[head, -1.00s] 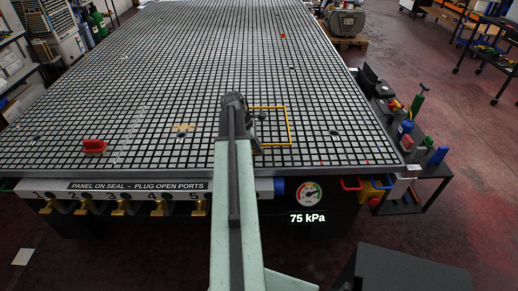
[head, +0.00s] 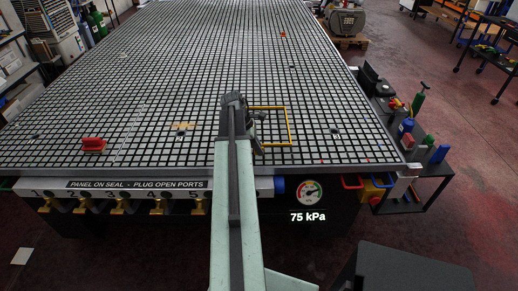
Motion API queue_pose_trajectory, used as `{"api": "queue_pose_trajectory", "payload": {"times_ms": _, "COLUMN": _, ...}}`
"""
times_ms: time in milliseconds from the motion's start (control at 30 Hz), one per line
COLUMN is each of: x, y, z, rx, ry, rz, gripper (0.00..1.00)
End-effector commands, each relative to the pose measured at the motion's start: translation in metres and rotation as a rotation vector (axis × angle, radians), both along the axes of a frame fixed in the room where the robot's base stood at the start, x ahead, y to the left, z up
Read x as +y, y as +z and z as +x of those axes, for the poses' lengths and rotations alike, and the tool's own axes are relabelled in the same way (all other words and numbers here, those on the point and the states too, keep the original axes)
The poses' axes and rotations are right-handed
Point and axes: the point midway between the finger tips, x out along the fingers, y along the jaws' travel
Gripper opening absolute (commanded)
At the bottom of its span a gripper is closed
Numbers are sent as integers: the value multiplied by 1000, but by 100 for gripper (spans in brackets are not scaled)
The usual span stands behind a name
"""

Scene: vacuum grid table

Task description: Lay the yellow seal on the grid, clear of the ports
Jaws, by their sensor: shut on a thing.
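The yellow seal (head: 290,125) is a thin square frame at the near middle of the grid table (head: 330,100). My gripper (head: 258,131) is at its left side, partly hidden behind my own arm, and is shut on the seal. The seal's left edge is mostly hidden by my arm and gripper. I cannot tell whether the seal touches the grid or is just above it. One dark port (head: 335,131) lies to the right of the seal, apart from it. Another port (head: 181,133) lies to the left, beyond my arm.
A red handled piece (head: 94,145) sits on the grid at the near left. A small red piece (head: 283,34) is far back. A further port (head: 292,67) is behind the seal. A gauge (head: 309,193) below the front edge reads 75 kPa. A cart (head: 430,168) stands right.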

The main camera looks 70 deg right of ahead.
Motion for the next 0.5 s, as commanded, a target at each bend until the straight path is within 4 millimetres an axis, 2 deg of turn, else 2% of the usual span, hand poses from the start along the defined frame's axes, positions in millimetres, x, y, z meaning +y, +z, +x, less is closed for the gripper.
{"api": "queue_pose_trajectory", "payload": {"times_ms": 500, "x": -1, "y": -12, "z": -1, "rx": 0, "ry": -2, "rz": -1, "gripper": 0}}
